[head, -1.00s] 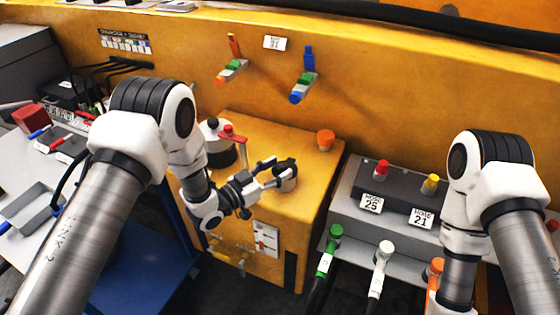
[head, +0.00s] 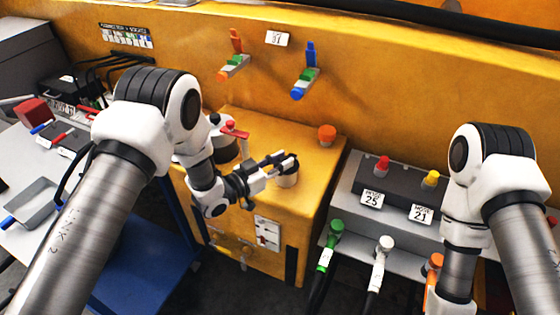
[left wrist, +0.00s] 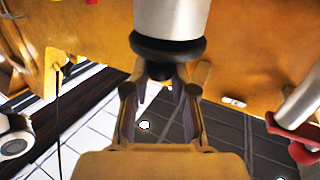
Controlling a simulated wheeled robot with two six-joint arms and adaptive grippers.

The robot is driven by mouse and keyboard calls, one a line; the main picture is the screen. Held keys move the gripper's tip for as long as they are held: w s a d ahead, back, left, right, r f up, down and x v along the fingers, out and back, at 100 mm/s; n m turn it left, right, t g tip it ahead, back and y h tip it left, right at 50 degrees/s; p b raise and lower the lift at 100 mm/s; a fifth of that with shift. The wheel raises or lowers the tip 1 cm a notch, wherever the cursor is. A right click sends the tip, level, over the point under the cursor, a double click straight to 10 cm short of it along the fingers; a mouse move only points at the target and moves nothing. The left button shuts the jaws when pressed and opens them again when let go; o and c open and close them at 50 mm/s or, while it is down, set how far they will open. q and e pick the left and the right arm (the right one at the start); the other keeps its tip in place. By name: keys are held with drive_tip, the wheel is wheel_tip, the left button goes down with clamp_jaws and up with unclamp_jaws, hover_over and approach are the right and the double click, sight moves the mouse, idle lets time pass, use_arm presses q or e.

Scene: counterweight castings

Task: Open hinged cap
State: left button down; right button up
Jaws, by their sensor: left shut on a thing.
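A short metallic filler neck (head: 287,180) with a black hinged cap (head: 291,161) stands on top of the yellow box. In the left wrist view, the pale metal neck (left wrist: 172,18) and the dark cap (left wrist: 165,49) are at the top centre. My left gripper (head: 283,163) is shut on the cap at its edge. In the left wrist view, its two fingers (left wrist: 162,88) flank the dark tab under the cap. How far the cap is open is hard to tell, as my fingers partly cover it. My right arm shows at the right, but its gripper is out of view.
An orange knob (head: 327,134) stands behind the cap. A red-handled valve (head: 235,130) stands left of it, close to my left wrist. A grey connector block (head: 345,205) with colored plugs is at the right. A yellow wall with levers rises behind.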

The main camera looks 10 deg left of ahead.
sight(284, 157)
use_arm(q)
drive_tip(key=shift+w+d+r+g+y+p, duration=0.1)
drive_tip(key=shift+w+r+g+y+p, duration=0.05)
drive_tip(key=shift+r+g+y+p, duration=0.35)
drive_tip(key=g+p, duration=0.1)
drive_tip(key=w+r+n+g+y+p, duration=0.1)
drive_tip(key=p, duration=0.2)
drive_tip(key=shift+w+d+r+n+g, duration=0.2)
drive_tip(key=shift+d+r+n+g, duration=0.1)
drive_tip(key=shift+r+g, duration=0.1)
drive_tip(key=shift+w+r+g+y+p, duration=0.1)
drive_tip(key=shift+w+g+y+p, duration=0.3)
drive_tip(key=shift+p, duration=0.8)
drive_tip(key=shift+f+n, duration=0.2)
drive_tip(key=shift+n, duration=0.1)
